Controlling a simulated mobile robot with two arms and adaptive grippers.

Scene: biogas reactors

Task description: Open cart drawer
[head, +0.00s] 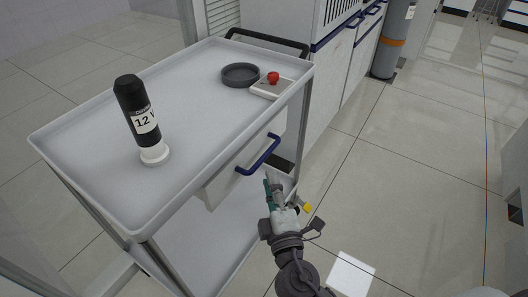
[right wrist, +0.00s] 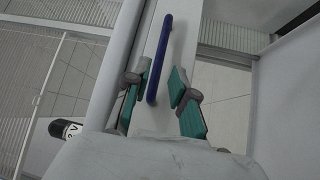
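The white cart (head: 205,85) stands left of centre in the head view. Its drawer (head: 222,184) is under the top tray, with a blue bar handle (head: 259,155) on its front. I cannot tell whether the drawer is fully closed. My right gripper (head: 273,187) is just below and in front of the handle in the head view. In the right wrist view my right gripper (right wrist: 157,92) is open, with teal finger pads apart on either side of the handle's near end (right wrist: 158,65). No touch shows. My left gripper is not in view.
On the cart top are a black bottle (head: 137,105) labelled 12 with a white base, a dark round dish (head: 240,74) and a white box with a red button (head: 272,84). White cabinets (head: 335,70) stand behind.

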